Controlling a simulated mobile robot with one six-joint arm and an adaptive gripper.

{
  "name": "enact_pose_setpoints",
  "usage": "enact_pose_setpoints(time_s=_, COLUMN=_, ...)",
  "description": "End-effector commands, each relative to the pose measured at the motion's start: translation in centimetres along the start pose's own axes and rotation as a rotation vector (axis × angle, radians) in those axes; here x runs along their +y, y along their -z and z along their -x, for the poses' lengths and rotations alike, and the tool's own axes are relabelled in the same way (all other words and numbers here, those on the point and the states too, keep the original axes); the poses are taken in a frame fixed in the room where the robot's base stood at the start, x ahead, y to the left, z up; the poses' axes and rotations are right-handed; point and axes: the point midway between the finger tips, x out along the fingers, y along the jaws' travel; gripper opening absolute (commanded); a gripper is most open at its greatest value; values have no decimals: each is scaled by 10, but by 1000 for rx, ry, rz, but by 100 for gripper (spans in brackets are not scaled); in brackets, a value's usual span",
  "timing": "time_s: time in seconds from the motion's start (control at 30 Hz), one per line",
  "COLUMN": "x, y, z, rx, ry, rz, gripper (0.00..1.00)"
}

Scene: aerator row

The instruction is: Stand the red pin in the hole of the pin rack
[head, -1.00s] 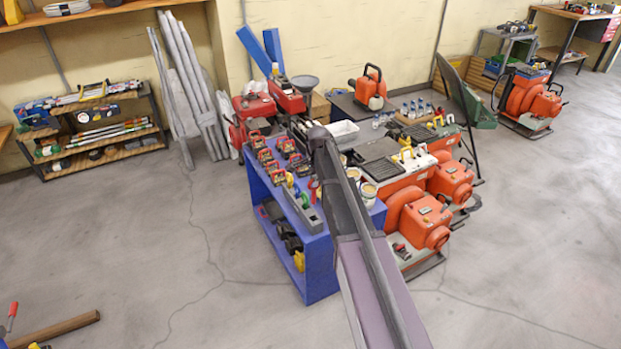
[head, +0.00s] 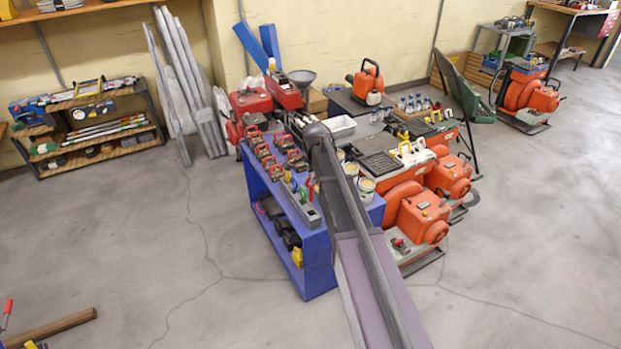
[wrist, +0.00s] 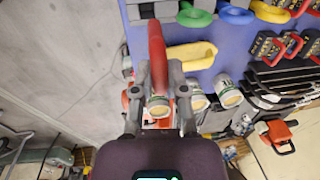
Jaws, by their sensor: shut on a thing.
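The red pin (wrist: 157,55) is between the two fingers of my gripper (wrist: 158,95) in the wrist view. My gripper is shut on it, and the pin's long red body reaches toward the top of that view. The pin rack (wrist: 165,9) is a grey strip at the top of the wrist view, holding green, blue and yellow pieces in a row. I cannot tell whether the pin touches it. My arm hides my gripper there, and the hole is not clear in either view.
Several black-and-red devices (head: 265,158) stand on the blue table (head: 320,260) behind the rack. White pots (head: 366,188) stand right of my arm. Orange machines (head: 423,217) crowd the right side.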

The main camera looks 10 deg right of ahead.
Motion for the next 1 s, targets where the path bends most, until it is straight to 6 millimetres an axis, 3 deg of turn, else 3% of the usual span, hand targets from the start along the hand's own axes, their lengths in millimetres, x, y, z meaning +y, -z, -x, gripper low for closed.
enact_pose_setpoints(time_s=1.0, x=4, y=-2, z=-37, rx=0, ry=0, rz=2, gripper=0)
